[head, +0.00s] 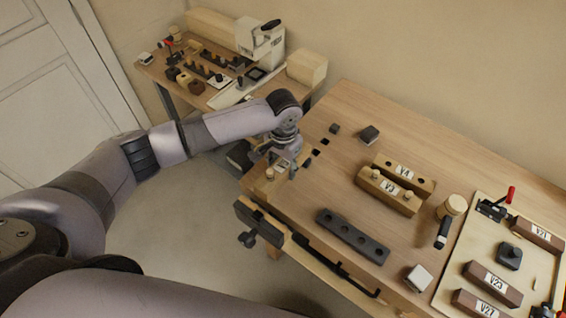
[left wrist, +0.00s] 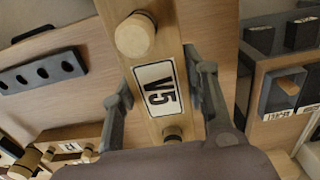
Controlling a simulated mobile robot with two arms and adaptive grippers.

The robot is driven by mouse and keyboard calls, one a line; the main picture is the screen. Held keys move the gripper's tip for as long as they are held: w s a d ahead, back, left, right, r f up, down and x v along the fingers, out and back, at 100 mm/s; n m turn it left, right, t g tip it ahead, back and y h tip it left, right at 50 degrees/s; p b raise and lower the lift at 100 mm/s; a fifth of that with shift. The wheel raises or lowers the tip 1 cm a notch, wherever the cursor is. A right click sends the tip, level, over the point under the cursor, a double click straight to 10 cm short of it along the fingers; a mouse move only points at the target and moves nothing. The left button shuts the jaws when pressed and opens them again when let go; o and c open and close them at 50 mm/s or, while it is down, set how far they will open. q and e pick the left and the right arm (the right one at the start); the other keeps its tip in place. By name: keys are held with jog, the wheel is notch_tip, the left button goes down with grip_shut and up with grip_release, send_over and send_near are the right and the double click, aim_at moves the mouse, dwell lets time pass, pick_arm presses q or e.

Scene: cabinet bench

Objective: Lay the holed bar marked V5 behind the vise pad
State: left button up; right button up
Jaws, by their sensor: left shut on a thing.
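The V5 bar (left wrist: 160,95) is light wood with a round peg toward each end and a white label between them. My left gripper (head: 283,163) is shut on it, one finger on each side, as the left wrist view (left wrist: 165,95) shows. In the head view the gripper is over the bench's left corner and largely hides the bar; whether the bar touches the bench I cannot tell. The vise's dark pad (head: 260,221) is at the bench's front edge, just below the gripper in the picture. My right gripper is not in view.
A dark holed strip (head: 352,236) lies on the bench (head: 330,180), and a pegged bar (head: 386,190) lies in front of the V4 bar (head: 403,176). A tray (head: 455,270) with labelled blocks is at right. A second cluttered table (head: 205,95) stands behind left.

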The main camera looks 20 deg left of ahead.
aim_at(283, 190)
pick_arm(q)
jog(key=shift+f+b, duration=0.65)
jog(key=shift+f, duration=0.05)
notch_tip(283, 190, down, 3)
jog(key=b, duration=0.3)
jog(key=shift+r, duration=0.2)
jog(key=shift+f+b, duration=0.3)
jog(key=shift+f, duration=0.55)
jog(key=shift+p, duration=1.05)
jog(key=shift+f, duration=0.45)
jog(key=shift+f+p, duration=0.3)
jog(key=shift+f, duration=0.9)
dwell(1.5)
jog(key=shift+f, duration=0.15)
dwell(0.7)
jog(key=o, duration=1.5)
